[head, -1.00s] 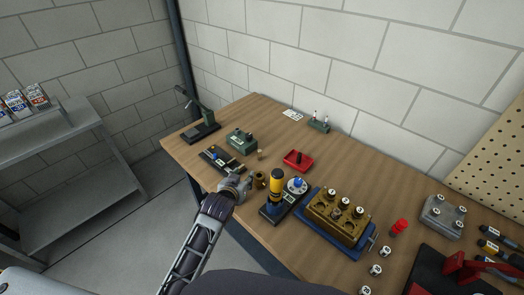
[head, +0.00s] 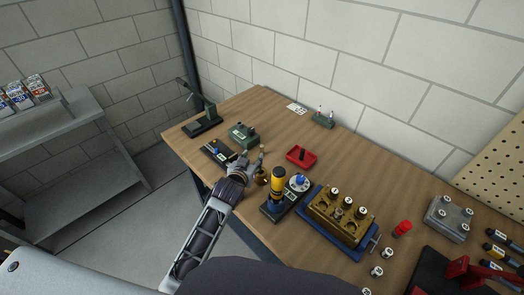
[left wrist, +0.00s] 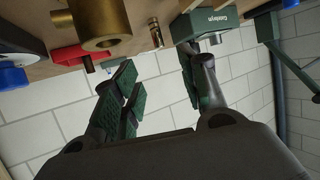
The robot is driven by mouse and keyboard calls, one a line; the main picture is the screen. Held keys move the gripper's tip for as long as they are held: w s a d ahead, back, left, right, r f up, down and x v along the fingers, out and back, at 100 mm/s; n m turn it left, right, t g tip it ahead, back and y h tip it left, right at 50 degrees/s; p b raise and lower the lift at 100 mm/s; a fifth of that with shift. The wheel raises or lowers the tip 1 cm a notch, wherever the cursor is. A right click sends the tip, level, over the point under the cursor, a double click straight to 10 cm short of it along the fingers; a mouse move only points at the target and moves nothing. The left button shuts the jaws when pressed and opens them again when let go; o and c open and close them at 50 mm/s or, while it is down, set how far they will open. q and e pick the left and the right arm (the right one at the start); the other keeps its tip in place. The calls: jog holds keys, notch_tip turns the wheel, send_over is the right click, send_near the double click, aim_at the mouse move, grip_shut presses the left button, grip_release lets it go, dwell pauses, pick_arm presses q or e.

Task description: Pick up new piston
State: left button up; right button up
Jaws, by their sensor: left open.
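My left gripper (head: 251,162) is open and empty over the near-left part of the bench. In the left wrist view its two dark green padded fingers (left wrist: 160,95) are apart, with nothing between the pads. A small tan-brown upright piece (left wrist: 155,33), possibly the new piston, stands on the bench beyond the fingertips. In the head view this piece (head: 261,149) is close to the fingertips. A larger brass hollow cylinder (left wrist: 100,25) stands nearer the wrist camera; in the head view it (head: 261,178) is just right of the gripper. My right gripper is not in view.
A green block (head: 242,134) stands behind the gripper, and a dark fixture (head: 217,152) is left of it. A red tray (head: 301,157) holds a dark piece. A yellow-black cylinder (head: 278,184) and a brass block (head: 342,216) stand to the right.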

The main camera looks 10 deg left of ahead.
pick_arm(q)
send_near(261, 147)
jog(key=shift+x, duration=2.15)
jog(key=shift+w+p, duration=0.15)
jog(key=shift+p, duration=0.15)
jog(key=shift+p+x, duration=0.35)
jog(key=shift+x, duration=2.15)
jog(key=shift+d+f, duration=0.1)
grip_shut()
